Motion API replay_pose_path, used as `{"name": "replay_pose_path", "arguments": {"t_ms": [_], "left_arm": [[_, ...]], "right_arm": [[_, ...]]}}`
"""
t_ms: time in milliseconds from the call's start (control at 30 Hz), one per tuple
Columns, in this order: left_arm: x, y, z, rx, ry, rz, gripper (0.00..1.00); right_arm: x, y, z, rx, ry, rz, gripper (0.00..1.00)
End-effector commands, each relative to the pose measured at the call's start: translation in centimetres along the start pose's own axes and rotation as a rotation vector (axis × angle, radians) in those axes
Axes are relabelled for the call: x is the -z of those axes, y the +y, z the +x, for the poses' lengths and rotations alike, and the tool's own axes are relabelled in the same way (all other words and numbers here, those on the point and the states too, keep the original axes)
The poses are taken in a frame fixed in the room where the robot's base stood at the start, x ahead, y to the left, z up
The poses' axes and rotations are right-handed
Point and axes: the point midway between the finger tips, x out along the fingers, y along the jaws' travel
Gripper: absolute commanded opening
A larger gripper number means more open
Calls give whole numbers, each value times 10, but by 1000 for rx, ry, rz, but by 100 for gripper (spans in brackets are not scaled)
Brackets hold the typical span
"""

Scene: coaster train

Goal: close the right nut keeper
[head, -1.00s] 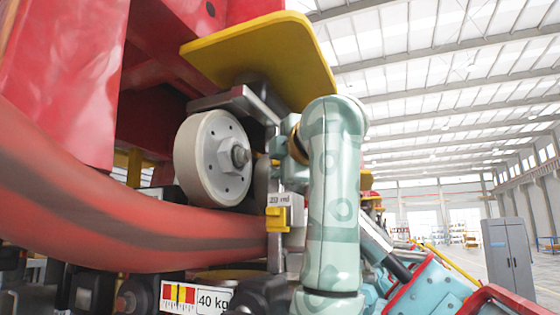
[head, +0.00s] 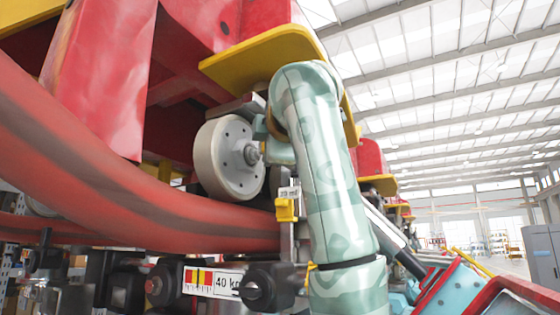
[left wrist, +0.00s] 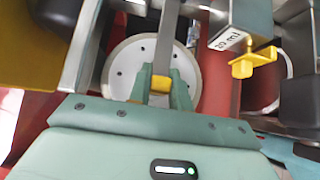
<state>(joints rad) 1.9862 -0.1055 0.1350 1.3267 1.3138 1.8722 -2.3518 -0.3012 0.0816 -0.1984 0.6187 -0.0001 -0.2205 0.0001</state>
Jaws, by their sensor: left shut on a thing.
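The grey wheel (head: 229,158) with a nut (head: 252,153) at its hub hangs under the red train body; part of it also shows in the left wrist view (left wrist: 125,68). My left gripper (left wrist: 161,90) is shut on a yellow tab (left wrist: 160,84) in front of the wheel. A grey bar (left wrist: 168,35) runs up from the tab. The tab and bar look like part of the nut keeper, but I cannot tell for sure. In the head view my arm hides the fingers and the tab. My right gripper is not in view.
A yellow clip (head: 286,209) with a small ml label sits right of the wheel; it shows in the left wrist view (left wrist: 252,62). A red curved rail (head: 110,185) crosses below the wheel. A yellow plate (head: 265,55) overhangs it. A 40 kg label (head: 228,282) is below.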

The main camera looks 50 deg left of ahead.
Motion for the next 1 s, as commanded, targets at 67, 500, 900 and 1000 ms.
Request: {"name": "replay_pose_path", "arguments": {"t_ms": [67, 500, 900, 1000], "left_arm": [[-1, -3, 0, 7, 0, 1, 0], [-1, -3, 1, 8, 2, 1, 42], [-2, -5, -39, 3, -4, -1, 42], [-2, -5, -67, 3, -4, 1, 42]], "right_arm": [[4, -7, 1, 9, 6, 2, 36], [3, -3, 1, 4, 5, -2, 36], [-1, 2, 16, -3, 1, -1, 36], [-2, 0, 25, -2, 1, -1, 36]]}}
